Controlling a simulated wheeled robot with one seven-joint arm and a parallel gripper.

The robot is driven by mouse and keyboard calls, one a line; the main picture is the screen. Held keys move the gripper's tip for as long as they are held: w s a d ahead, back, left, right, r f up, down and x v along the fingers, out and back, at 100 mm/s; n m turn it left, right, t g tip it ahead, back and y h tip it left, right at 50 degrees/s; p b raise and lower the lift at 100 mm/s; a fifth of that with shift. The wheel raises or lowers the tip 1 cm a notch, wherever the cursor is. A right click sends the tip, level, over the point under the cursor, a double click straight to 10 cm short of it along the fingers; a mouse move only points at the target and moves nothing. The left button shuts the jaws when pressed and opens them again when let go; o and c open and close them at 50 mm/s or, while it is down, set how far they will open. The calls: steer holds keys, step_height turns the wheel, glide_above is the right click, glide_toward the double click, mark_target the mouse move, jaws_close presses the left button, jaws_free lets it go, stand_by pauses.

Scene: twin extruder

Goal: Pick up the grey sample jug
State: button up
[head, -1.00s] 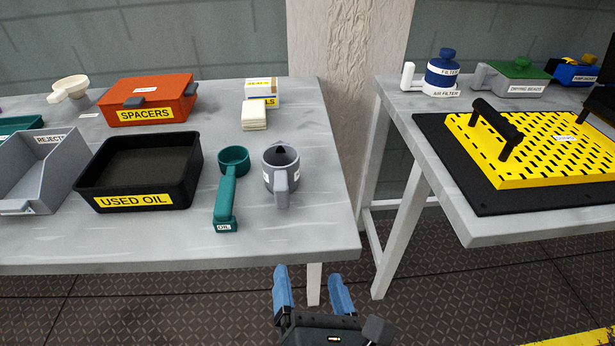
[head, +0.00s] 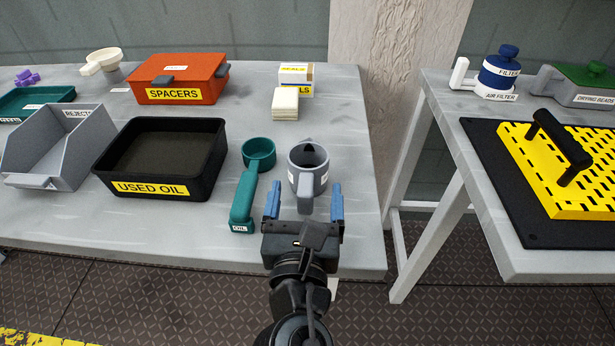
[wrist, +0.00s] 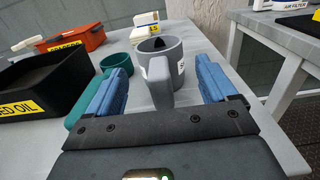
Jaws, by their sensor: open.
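The grey sample jug (head: 308,170) stands upright on the left table, near its right end, with its handle pointing toward me. My gripper (head: 304,202) is open, with its blue fingers on either side of the jug's handle in the head view. In the wrist view the jug (wrist: 168,52) is straight ahead, and its handle (wrist: 159,84) lies between the fingers of my gripper (wrist: 165,82) with gaps on both sides. I see no contact with the handle.
A green oil scoop (head: 245,190) lies close left of the jug. A black used oil tray (head: 215,160) is further left. White pads (head: 285,104) and a seals box (head: 296,78) are behind. The table's right edge is near, with a gap before the second table (head: 480,215).

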mark_target(307, 178)
steer(key=shift+w, duration=1.9)
steer(key=shift+c, duration=0.5)
jaws_close()
